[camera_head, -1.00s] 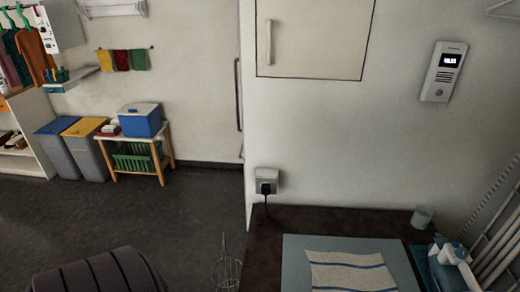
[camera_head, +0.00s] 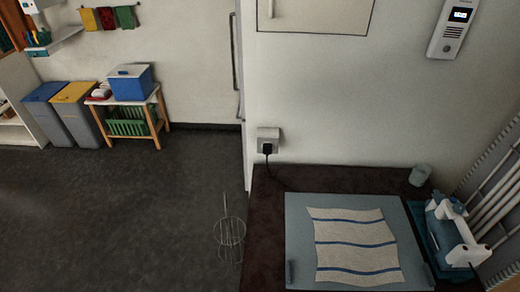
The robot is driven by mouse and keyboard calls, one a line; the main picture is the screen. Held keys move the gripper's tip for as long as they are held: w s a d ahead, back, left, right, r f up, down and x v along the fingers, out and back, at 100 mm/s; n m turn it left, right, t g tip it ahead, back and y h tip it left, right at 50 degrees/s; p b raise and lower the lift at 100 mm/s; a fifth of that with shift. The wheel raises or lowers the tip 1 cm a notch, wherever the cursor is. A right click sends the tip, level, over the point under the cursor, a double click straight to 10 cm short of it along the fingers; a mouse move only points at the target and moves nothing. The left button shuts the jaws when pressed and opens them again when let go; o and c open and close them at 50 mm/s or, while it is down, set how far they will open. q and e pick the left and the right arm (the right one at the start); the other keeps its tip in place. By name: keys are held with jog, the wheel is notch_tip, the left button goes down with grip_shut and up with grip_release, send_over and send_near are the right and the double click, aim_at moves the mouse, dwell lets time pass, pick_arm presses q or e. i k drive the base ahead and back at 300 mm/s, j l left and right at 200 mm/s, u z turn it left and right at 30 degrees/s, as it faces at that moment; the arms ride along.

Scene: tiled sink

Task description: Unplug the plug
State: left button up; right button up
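The black plug (camera_head: 267,149) sits in a pale socket box (camera_head: 268,134) low on the wall, just above the back left corner of the dark counter. Its dark cord (camera_head: 277,177) hangs from the plug and runs down onto the counter, where it is hard to follow. Neither my left nor my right gripper shows in the head view.
A grey-blue board (camera_head: 299,238) with a striped cloth (camera_head: 352,232) covers much of the counter (camera_head: 264,225). A cup (camera_head: 420,175) and a blue-and-white device (camera_head: 450,232) stand at the right. A wire stand (camera_head: 230,232) is left of the counter. Bins (camera_head: 82,115) and a small table (camera_head: 155,118) stand at the back left.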

aim_at(268, 147)
jog(key=i+j+z, duration=0.25)
jog(key=j+z, duration=0.15)
jog(key=j, duration=0.8)
jog(key=j+z, duration=0.4)
jog(key=j, duration=0.75)
